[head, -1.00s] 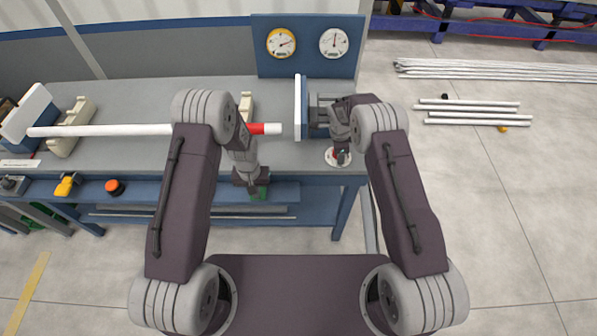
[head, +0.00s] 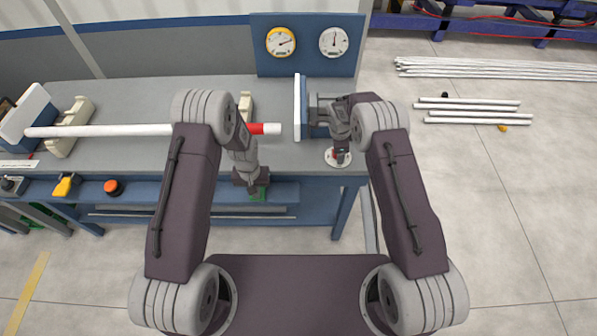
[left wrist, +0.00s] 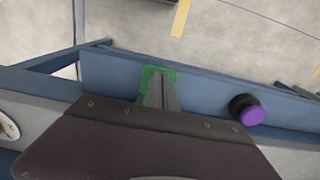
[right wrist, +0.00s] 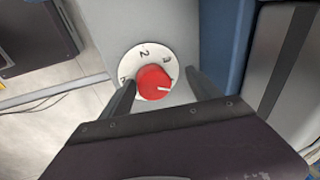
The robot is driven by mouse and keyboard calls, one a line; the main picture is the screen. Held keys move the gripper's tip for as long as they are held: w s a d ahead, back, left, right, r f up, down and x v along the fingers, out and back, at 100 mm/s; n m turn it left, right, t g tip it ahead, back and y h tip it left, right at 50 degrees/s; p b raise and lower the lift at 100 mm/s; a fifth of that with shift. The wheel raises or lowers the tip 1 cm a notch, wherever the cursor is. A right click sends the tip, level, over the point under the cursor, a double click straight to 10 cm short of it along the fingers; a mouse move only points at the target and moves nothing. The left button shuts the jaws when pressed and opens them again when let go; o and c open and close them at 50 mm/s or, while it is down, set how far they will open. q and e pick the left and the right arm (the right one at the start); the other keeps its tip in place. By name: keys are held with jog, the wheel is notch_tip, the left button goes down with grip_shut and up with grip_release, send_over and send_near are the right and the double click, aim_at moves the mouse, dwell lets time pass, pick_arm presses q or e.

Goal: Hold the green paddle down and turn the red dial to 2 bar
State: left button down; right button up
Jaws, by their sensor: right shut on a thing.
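The red dial (right wrist: 154,83) sits on a white numbered plate (right wrist: 144,58) in the right wrist view. Its white pointer mark is on the right side, away from the 2 at upper left. My right gripper (right wrist: 158,82) has a finger on each side of the dial and is shut on it. In the head view the right gripper (head: 341,153) is over the white plate at the bench's front right. The green paddle (left wrist: 149,75) is below the bench front, partly hidden by my left gripper (left wrist: 160,78). The left fingers are together and over the paddle, seemingly touching it.
A yellow-rimmed gauge (head: 281,43) and a white gauge (head: 334,42) stand on the blue back panel. A white pipe with a red band (head: 100,131) lies along the bench. A purple-looking button (left wrist: 250,112) is beside the paddle in the left wrist view.

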jog(key=shift+f, duration=0.1)
dwell(0.3)
jog(key=shift+w, duration=0.1)
jog(key=shift+r, duration=0.25)
jog(key=shift+d+v, duration=0.2)
jog(key=shift+v, duration=0.65)
jog(key=shift+c, duration=0.3)
